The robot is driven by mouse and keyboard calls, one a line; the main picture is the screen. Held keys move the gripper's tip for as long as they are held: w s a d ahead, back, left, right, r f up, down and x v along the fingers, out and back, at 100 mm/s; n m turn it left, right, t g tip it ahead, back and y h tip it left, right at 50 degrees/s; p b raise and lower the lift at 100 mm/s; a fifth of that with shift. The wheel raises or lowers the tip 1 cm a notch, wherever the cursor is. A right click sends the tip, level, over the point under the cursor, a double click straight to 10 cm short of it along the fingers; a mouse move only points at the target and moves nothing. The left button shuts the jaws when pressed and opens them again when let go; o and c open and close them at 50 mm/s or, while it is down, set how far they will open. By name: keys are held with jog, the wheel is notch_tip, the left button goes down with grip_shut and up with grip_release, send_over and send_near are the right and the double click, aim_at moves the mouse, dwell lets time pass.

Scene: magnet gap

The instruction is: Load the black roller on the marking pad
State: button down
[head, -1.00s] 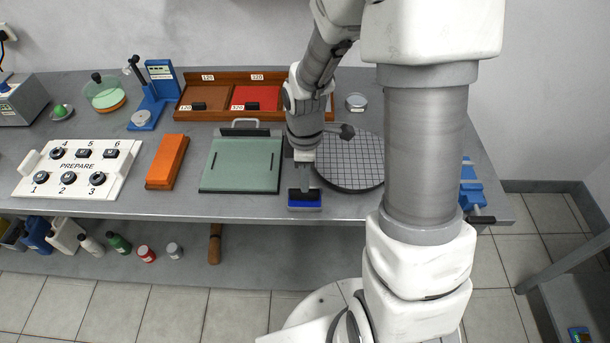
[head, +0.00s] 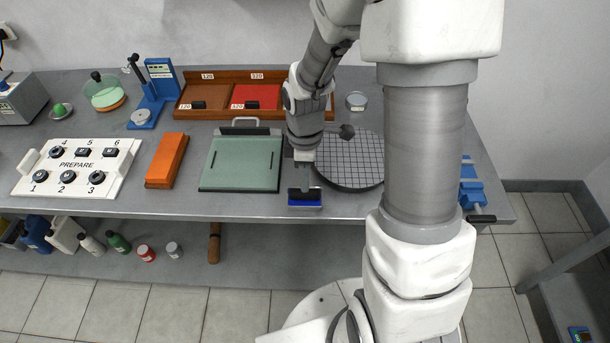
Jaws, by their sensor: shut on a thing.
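My gripper (head: 305,186) points down near the front edge of the bench and is shut on a dark piece, which I take to be the black roller (head: 304,194). The roller sits at a small blue pad (head: 305,204), which I take to be the marking pad. The roller covers most of the pad, leaving a thin blue strip along its front side. I cannot tell whether roller and pad are touching. The fingertips are small and partly hidden by the wrist.
A green plate (head: 240,170) with a handle lies left of my gripper, and a round gridded plate (head: 352,165) lies to the right. An orange block (head: 166,160), a numbered white panel (head: 75,168) and a wooden tray (head: 222,114) are further off. The bench edge is close in front.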

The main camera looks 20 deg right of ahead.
jog(key=shift+r+p, duration=2.9)
jog(key=shift+r, duration=0.65)
jog(key=w+m, duration=0.1)
jog(key=m, duration=0.3)
jog(key=w+f+m, duration=0.1)
jog(key=w+m, duration=0.1)
jog(key=m, duration=0.3)
jog(key=w+f+m, duration=0.1)
jog(key=w+m, duration=0.1)
jog(key=m, duration=0.3)
